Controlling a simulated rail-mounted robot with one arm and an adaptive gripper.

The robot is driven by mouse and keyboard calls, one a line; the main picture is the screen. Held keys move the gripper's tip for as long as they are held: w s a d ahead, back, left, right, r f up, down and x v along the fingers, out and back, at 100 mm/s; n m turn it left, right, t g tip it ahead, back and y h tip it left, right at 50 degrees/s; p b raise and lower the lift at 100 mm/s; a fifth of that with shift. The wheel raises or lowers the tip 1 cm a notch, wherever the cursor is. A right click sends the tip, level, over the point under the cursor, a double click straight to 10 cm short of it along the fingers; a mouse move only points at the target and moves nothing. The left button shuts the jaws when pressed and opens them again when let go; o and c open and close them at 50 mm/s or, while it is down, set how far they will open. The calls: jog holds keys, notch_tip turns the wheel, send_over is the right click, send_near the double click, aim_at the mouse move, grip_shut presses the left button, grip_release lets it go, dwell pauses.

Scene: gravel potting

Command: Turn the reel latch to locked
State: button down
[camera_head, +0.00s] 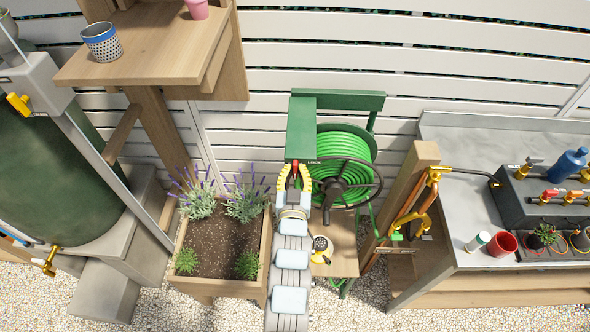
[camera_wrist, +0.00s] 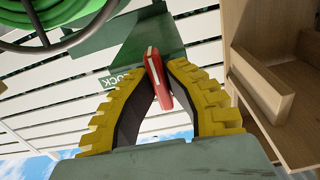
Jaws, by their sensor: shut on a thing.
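The reel latch is a small red lever with a pale stripe (camera_wrist: 157,78); its tip also shows in the head view (camera_head: 295,168). It sits on the green frame of the hose reel (camera_head: 303,125), beside a label reading LOCK (camera_wrist: 121,80). My gripper (camera_wrist: 158,85) has yellow ribbed fingers with dark inner pads, and they are shut on the red latch from both sides. In the head view my gripper (camera_head: 294,175) is at the lower end of the green frame. The fingers hide part of the latch's lower end in the head view.
The green hose coil (camera_head: 345,150) and its black handwheel (camera_head: 345,183) are just right of my gripper. A planter with lavender (camera_head: 225,240) stands below left. A wooden shelf (camera_head: 150,45) is at upper left.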

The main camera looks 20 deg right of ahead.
jog(key=shift+f, duration=0.15)
jog(key=c, duration=1.1)
grip_release()
jog(key=v, duration=1.2)
jog(key=shift+a, duration=0.1)
